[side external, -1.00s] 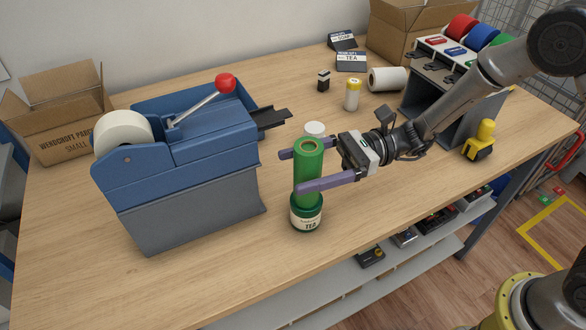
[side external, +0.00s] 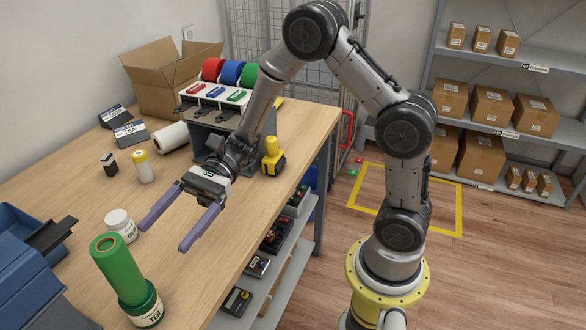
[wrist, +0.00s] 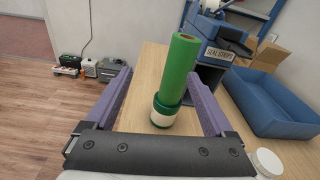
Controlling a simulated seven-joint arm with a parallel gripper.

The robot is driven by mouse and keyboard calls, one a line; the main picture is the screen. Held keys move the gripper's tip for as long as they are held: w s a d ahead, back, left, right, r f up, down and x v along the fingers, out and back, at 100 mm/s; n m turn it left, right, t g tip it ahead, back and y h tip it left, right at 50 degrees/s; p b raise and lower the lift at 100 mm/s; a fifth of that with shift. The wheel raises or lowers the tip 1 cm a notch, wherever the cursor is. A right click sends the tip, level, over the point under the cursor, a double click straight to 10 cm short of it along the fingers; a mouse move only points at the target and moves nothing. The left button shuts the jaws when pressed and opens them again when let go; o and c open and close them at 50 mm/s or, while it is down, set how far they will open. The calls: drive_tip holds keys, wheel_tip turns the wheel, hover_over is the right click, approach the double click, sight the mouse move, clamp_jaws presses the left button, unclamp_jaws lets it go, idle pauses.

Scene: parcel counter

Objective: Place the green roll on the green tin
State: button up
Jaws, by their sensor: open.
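The green roll (side external: 118,268) stands on end on top of the green tin (side external: 149,312), which has a pale label reading TEA. The roll looks upright and seated on the tin's top. Both also show in the wrist view, the roll (wrist: 178,70) above the tin (wrist: 163,117). My gripper (side external: 165,239) is open and empty, with its two purple fingers apart. It is set back from the roll and tin, and nothing touches them in the side view. In the wrist view, the roll and tin appear between and beyond my gripper's fingers (wrist: 160,76).
A white-lidded jar (side external: 121,226) stands behind the roll. A yellow-capped bottle (side external: 143,167), a white roll (side external: 171,137) and a tape rack (side external: 213,105) stand farther back. The counter's front edge is close to the tin.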

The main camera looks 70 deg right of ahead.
drive_tip(key=s+d+r+n+g+h, duration=0.1)
drive_tip(key=s+d+n+h, duration=0.2)
drive_tip(key=s+n+h, duration=0.3)
drive_tip(key=s+d+r+n+h, duration=0.1)
drive_tip(key=s+d+n+h, duration=0.25)
drive_tip(key=s, duration=0.45)
drive_tip(key=s+d+r+n+t+h, duration=0.1)
drive_tip(key=s+d+n+t+h, duration=0.1)
drive_tip(key=d, duration=0.4)
drive_tip(key=s+d+r+n+t+h, duration=0.1)
drive_tip(key=s+d+n+t+h, duration=0.1)
drive_tip(key=d+n+t+h, duration=0.2)
drive_tip(key=d+n+h, duration=0.1)
drive_tip(key=d, duration=0.1)
drive_tip(key=shift+d+r+n, duration=0.25)
drive_tip(key=shift+d+n, duration=0.05)
drive_tip(key=shift+n, duration=0.05)
